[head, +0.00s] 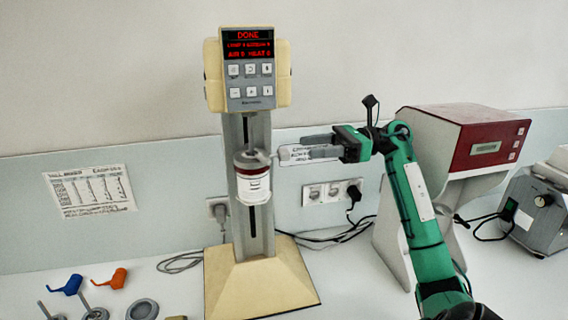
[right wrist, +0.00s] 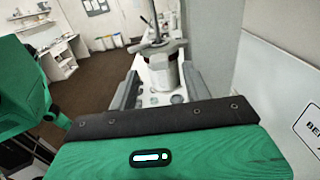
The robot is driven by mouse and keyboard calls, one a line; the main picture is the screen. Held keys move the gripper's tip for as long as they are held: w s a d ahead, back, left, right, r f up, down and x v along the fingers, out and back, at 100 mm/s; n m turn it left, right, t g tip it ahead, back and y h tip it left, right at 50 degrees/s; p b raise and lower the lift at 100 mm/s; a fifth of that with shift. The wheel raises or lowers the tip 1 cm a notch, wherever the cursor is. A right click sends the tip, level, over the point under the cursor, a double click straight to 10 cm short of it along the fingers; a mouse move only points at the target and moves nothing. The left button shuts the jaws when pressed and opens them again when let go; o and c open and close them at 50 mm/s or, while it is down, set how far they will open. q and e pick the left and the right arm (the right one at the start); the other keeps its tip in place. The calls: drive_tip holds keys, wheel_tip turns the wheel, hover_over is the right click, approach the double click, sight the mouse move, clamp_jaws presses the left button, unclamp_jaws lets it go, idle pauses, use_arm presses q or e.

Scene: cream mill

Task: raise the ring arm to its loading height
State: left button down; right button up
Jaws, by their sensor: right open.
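The mill (head: 262,290) is a cream stand with a grey column and a head whose red display reads DONE. The ring arm (head: 250,160) sits partway up the column, with a white jar (head: 254,188) with a dark red band at it. My right gripper (head: 303,148) reaches in from the right at about the ring arm's height. Its fingers point left and stop just right of the ring arm. In the right wrist view the open fingers (right wrist: 162,92) stand apart, with the white jar (right wrist: 161,72) and ring ahead between them. My left gripper is not in view.
A red and grey machine (head: 455,145) stands right of the mill, behind my right arm. A grey device (head: 540,210) is at the far right. Blue (head: 66,285) and orange (head: 112,278) pieces and metal parts lie front left. Cables run behind the mill.

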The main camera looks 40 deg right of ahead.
sight(284, 150)
drive_tip(key=p+x, duration=0.4)
drive_tip(key=x, duration=0.2)
drive_tip(key=shift+w+a, duration=0.1)
drive_tip(key=shift+a, duration=0.3)
drive_tip(key=shift+w+a, duration=0.2)
drive_tip(key=shift+a, duration=0.2)
drive_tip(key=shift+f, duration=0.1)
clamp_jaws()
